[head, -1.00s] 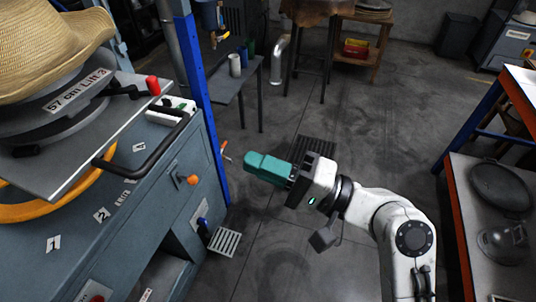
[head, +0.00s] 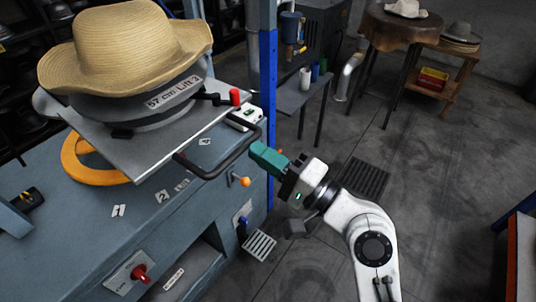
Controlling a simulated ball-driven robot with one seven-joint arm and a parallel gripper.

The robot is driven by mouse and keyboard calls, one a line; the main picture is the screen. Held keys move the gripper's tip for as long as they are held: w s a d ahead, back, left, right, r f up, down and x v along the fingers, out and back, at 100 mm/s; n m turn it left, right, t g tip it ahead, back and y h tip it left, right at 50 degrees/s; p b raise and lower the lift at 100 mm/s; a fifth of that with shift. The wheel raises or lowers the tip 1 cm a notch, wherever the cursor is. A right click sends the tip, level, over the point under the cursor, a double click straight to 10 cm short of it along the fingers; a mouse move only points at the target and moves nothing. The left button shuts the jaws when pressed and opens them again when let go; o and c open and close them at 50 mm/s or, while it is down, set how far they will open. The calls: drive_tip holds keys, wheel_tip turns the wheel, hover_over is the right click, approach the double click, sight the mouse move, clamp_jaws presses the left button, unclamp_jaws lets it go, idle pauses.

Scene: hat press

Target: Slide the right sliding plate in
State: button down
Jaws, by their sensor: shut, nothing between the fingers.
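The right sliding plate (head: 150,165) is a grey metal plate that juts out over the near edge of the blue-grey press. A black bar handle (head: 222,163) is fixed along the plate's right side. My gripper (head: 256,152) has green fingers that are shut and empty. Its tips are close to the right end of the handle; I cannot tell whether they touch it.
The press body (head: 110,225) has an orange-tipped lever (head: 244,181) just below my gripper and a red knob (head: 139,272) at the front. An orange ring (head: 85,165) lies left of the plate. A blue post (head: 268,100) stands behind my gripper.

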drive_tip(key=f+b+x, duration=0.1)
drive_tip(key=x, duration=0.8)
drive_tip(key=f+x, duration=0.2)
drive_tip(key=x, duration=0.6)
drive_tip(key=f+b+x, duration=0.1)
drive_tip(key=f+x, duration=0.1)
drive_tip(key=x, duration=0.7)
drive_tip(key=shift+w+a+f+b, duration=0.1)
drive_tip(key=shift+w+a+b, duration=0.2)
drive_tip(key=shift+w+a, duration=0.3)
drive_tip(key=shift+r, duration=0.2)
drive_tip(key=shift+w+r, duration=0.1)
drive_tip(key=shift+r, duration=0.1)
drive_tip(key=shift+f, duration=0.1)
